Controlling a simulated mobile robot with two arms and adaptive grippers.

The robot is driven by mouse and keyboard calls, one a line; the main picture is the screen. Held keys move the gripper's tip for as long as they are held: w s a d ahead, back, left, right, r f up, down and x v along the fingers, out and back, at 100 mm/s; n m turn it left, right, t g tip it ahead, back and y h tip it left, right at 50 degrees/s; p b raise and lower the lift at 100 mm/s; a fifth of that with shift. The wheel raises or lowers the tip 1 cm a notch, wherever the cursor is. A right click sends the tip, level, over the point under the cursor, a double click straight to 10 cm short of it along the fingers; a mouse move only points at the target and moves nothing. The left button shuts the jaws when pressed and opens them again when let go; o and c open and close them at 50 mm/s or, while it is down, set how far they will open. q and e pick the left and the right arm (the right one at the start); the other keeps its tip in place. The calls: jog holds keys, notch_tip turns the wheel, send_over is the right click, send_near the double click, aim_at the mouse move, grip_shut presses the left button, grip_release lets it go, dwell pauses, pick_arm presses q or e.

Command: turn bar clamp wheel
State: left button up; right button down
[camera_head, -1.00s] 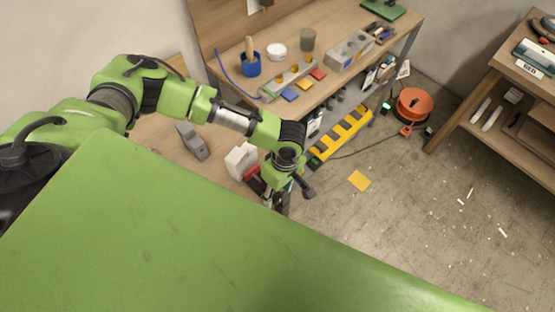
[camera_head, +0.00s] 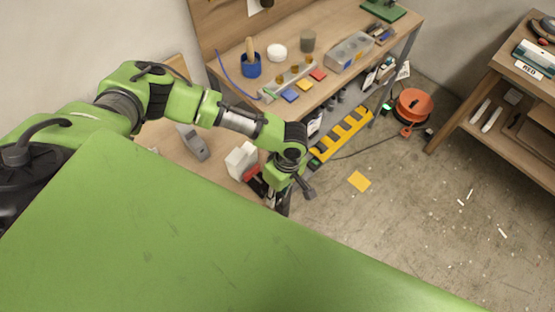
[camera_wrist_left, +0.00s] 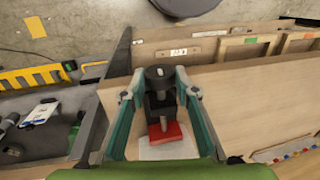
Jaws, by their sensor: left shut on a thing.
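The bar clamp shows in the left wrist view with a black wheel-like knob (camera_wrist_left: 159,76) on top and a red part (camera_wrist_left: 166,132) below it. A white block (camera_wrist_left: 168,150) sits beneath the red part. In the head view, the clamp's red part (camera_head: 251,174) and the white block (camera_head: 241,160) show at the bench's near end, beside my gripper. My left gripper (camera_wrist_left: 159,92) has its two fingers on either side of the black knob and is shut on it. In the head view, my wrist hides the knob. My right gripper is not in view.
A grey plane-like tool (camera_head: 193,142) lies on the bench left of the clamp. A blue pot (camera_head: 250,66), a rack with coloured pads and a clear box (camera_head: 350,51) stand further back. A yellow-black bar (camera_head: 341,132) is below. An orange reel (camera_head: 413,107) stands on open floor.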

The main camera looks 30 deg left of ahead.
pick_arm(q)
jog(key=g, duration=0.2)
jog(key=g+y, duration=0.1)
jog(key=shift+w+d+f+g, duration=0.1)
jog(key=shift+w+d+g, duration=0.1)
jog(key=shift+d+g, duration=0.1)
jog(key=shift+w+f+g+y+b, duration=0.15)
jog(key=shift+g+y+b, duration=0.35)
jog(key=shift+g, duration=0.6)
jog(key=shift+a, duration=0.1)
jog(key=o, duration=1.1)
jog(key=v, duration=1.2)
jog(key=shift+w, duration=0.25)
jog(key=shift+f, duration=0.15)
